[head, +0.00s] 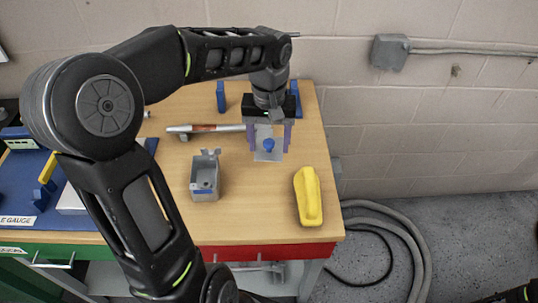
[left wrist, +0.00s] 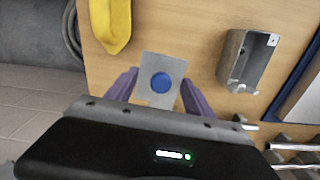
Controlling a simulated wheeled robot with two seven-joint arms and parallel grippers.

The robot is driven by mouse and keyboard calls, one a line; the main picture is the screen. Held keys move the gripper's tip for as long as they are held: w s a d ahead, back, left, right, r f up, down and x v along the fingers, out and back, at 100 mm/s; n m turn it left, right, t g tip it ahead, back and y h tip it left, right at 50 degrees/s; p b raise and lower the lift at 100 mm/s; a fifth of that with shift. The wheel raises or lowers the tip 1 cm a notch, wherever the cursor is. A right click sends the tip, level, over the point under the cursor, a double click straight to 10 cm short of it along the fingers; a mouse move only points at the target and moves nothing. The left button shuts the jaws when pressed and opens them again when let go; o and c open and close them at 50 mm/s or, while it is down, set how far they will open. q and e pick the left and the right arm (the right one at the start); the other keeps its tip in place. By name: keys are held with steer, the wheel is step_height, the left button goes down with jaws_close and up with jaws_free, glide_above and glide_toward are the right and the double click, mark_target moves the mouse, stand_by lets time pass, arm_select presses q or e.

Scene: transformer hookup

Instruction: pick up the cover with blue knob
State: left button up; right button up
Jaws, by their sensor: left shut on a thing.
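The cover (head: 268,156) is a flat grey plate with a round blue knob (head: 269,145) on its face. My left gripper (head: 269,138) reaches down over it at the back right of the table, its purple fingers on both sides of the plate. In the left wrist view the cover (left wrist: 150,98) sits between the two purple fingertips (left wrist: 158,92), with the blue knob (left wrist: 161,83) facing the camera. The gripper is shut on the cover. Whether the plate touches the table is hard to tell. My right gripper does not show.
A grey open metal box (head: 205,178) stands left of the cover. A yellow object (head: 308,197) lies to the right near the table edge. A metal bar tool (head: 205,129) lies at the left back. Blue blocks stand at the back, and a blue mat covers the left side.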

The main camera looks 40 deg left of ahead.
arm_select(q)
step_height(320, 180, up, 2)
steer(key=shift+r, duration=0.1)
stand_by(0.6)
